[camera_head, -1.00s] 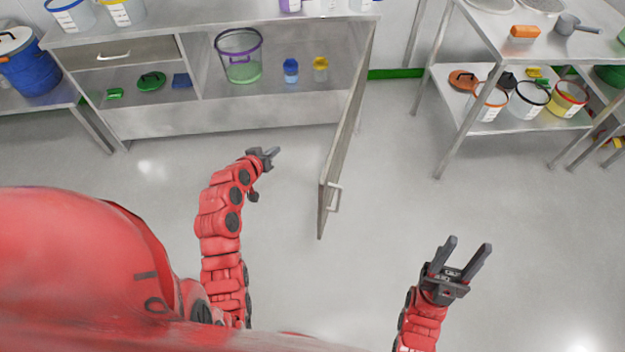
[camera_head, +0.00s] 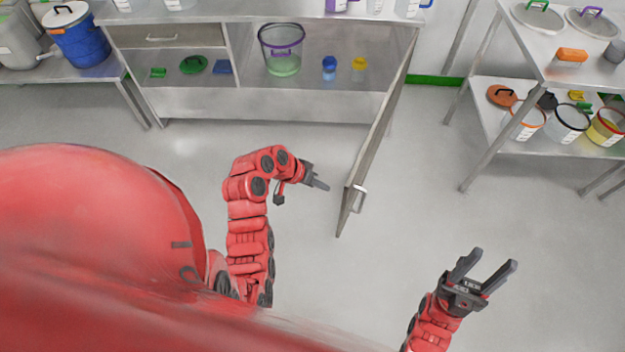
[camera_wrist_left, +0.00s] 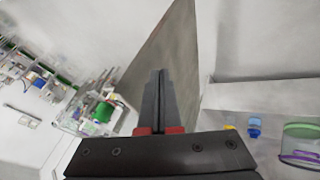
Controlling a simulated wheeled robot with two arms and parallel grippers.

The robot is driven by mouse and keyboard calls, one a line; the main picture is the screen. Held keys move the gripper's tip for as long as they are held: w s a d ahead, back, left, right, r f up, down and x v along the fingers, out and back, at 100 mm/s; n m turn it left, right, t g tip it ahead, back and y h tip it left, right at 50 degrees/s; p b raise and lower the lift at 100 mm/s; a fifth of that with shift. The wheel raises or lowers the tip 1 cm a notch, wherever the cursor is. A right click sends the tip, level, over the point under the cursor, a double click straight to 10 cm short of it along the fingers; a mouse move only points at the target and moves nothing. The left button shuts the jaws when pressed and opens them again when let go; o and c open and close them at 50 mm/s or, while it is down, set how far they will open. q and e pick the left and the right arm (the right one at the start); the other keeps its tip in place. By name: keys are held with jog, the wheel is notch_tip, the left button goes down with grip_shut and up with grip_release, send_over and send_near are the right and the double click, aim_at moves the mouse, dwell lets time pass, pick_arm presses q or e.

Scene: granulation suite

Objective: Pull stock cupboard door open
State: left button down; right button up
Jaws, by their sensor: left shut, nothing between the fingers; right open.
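The stock cupboard door (camera_head: 378,135) stands swung well out from the right side of the stock cupboard (camera_head: 290,104). Its bar handle (camera_head: 358,198) is on the outer face near the free edge, turned away from my left gripper. My left gripper (camera_head: 322,185) is shut and empty, on the inner side of the door and a little left of its free edge, apart from it in the head view. In the left wrist view the shut fingers (camera_wrist_left: 158,100) point toward the door panel (camera_wrist_left: 165,55). My right gripper (camera_head: 488,270) is open and empty, right of the door over bare floor.
Inside the cupboard are a purple-rimmed bucket (camera_head: 282,50), a blue bottle (camera_head: 329,68) and a yellow bottle (camera_head: 359,68). A steel rack (camera_head: 482,148) with buckets stands at the right. A low table with a blue drum (camera_head: 78,38) is at the left. Floor around the door is clear.

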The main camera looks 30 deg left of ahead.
pick_arm(q)
jog(key=shift+w+d+f+p, duration=0.15)
jog(key=shift+d+f+p, duration=0.15)
jog(key=shift+d, duration=0.5)
jog(key=shift+w+d+f+p, duration=0.15)
jog(key=shift+d+p, duration=0.25)
jog(key=shift+d, duration=0.4)
jog(key=shift+w+d+f+p, duration=0.15)
jog(key=shift+d+f+p, duration=0.15)
jog(key=shift+d, duration=0.6)
